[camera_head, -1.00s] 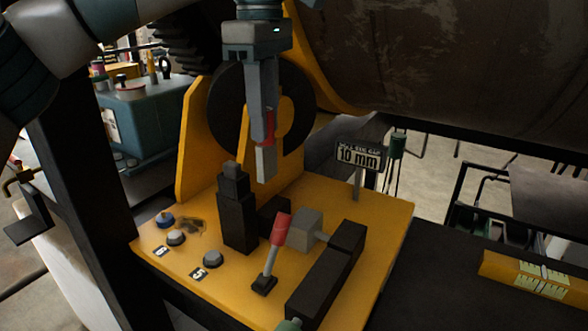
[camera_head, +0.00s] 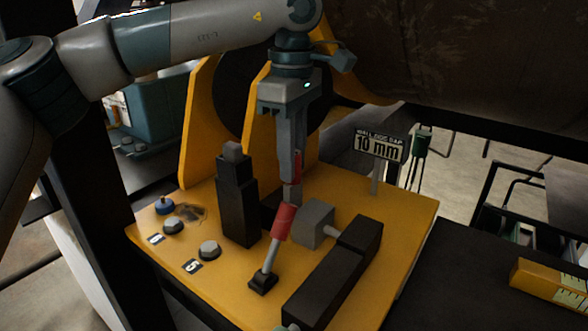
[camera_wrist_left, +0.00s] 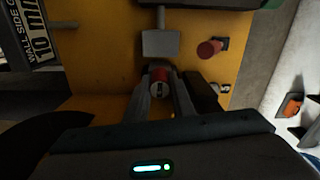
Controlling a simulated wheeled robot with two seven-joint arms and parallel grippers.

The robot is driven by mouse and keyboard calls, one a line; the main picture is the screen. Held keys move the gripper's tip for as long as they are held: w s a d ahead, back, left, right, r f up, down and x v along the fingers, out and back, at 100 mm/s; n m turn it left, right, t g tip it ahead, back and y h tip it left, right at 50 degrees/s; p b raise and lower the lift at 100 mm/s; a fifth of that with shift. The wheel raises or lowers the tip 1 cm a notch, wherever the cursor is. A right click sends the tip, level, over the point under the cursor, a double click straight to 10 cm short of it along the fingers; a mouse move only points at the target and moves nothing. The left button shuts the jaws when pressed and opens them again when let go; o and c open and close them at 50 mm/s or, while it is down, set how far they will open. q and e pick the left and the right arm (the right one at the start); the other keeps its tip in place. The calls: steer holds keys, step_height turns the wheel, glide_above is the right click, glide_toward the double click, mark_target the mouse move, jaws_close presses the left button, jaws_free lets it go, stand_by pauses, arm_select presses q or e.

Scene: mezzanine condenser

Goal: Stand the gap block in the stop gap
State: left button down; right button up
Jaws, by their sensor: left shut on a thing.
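My left gripper (camera_head: 292,172) points down over the yellow plate and is shut on the gap block (camera_head: 292,194), a small grey piece with red on it. In the left wrist view the block (camera_wrist_left: 160,86) sits between the fingertips. The block's lower end is hidden behind the red-handled lever (camera_head: 284,221). A stepped black post (camera_head: 238,205) stands to the left and a grey block (camera_head: 314,224) on a rod to the right. The held block is above the space between them; I cannot tell whether it touches anything. My right gripper is not in view.
A long black bar (camera_head: 335,274) lies front right of the grey block. A 10 mm sign (camera_head: 380,149) stands behind. A large brown cylinder (camera_head: 465,60) hangs behind.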

mark_target(292, 190)
arm_select(q)
steer(key=shift+w+f, duration=0.1)
steer(key=shift+f, duration=0.35)
steer(key=shift+r, duration=0.1)
steer(key=shift+f+b, duration=0.6)
steer(key=shift+f, duration=0.3)
steer(key=shift+f+b, duration=0.4)
steer(key=shift+f, duration=0.25)
steer(key=c, duration=1.4)
jaws_free()
steer(key=shift+c, duration=0.2)
steer(key=shift+r, duration=0.1)
